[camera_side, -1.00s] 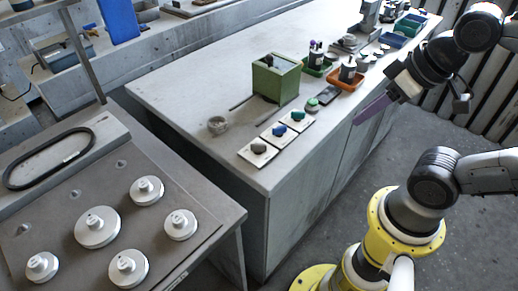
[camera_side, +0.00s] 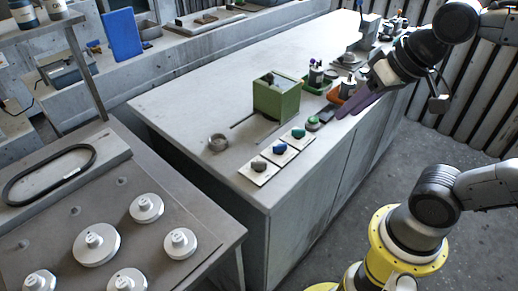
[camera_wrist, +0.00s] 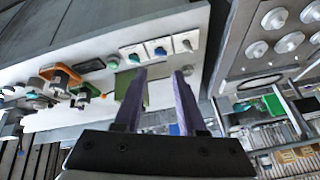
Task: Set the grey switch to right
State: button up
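The grey switch (camera_side: 258,164) is a dark grey knob on a white square plate at the near corner of the long bench. It is the front one of three switches in a row; its pointing direction is too small to tell. In the wrist view the grey switch (camera_wrist: 186,43) is the rightmost plate, ahead of the fingers. My gripper (camera_side: 355,107) has purple fingers and hangs near the bench's right edge, right of the switch row and well apart from the grey switch. In the wrist view my gripper (camera_wrist: 160,75) is open, with nothing held between its fingers.
A blue switch (camera_side: 280,148) and a green switch (camera_side: 298,132) stand in the same row. A green box (camera_side: 276,97) stands behind them. Bins and bottles crowd the bench farther back. A side table (camera_side: 190,215) with white round knobs is at the left.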

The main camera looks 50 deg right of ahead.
jog(key=w+a+m+g, duration=0.2)
jog(key=w, duration=0.6)
jog(key=m+g, duration=0.2)
send_over(259, 162)
jog(key=d, duration=0.2)
notch_tip(259, 162, down, 10)
jog(key=f, duration=0.1)
jog(key=a+f+g, duration=0.1)
jog(key=f, duration=0.1)
jog(key=f+g, duration=0.1)
jog(key=f, duration=0.1)
jog(key=shift+w+a+f+n, duration=0.15)
jog(key=shift+a+n, duration=0.2)
jog(key=shift+n, duration=0.05)
jog(key=shift+a+f, duration=0.1)
jog(key=shift+f, duration=1.45)
jog(key=n, duration=0.2)
jog(key=shift+s+f+n, duration=0.15)
jog(key=shift+s+n, duration=0.1)
jog(key=shift+n, duration=0.15)
jog(key=n, duration=1.1)
jog(key=shift+w+f, duration=0.1)
jog(key=shift+f, duration=0.4)
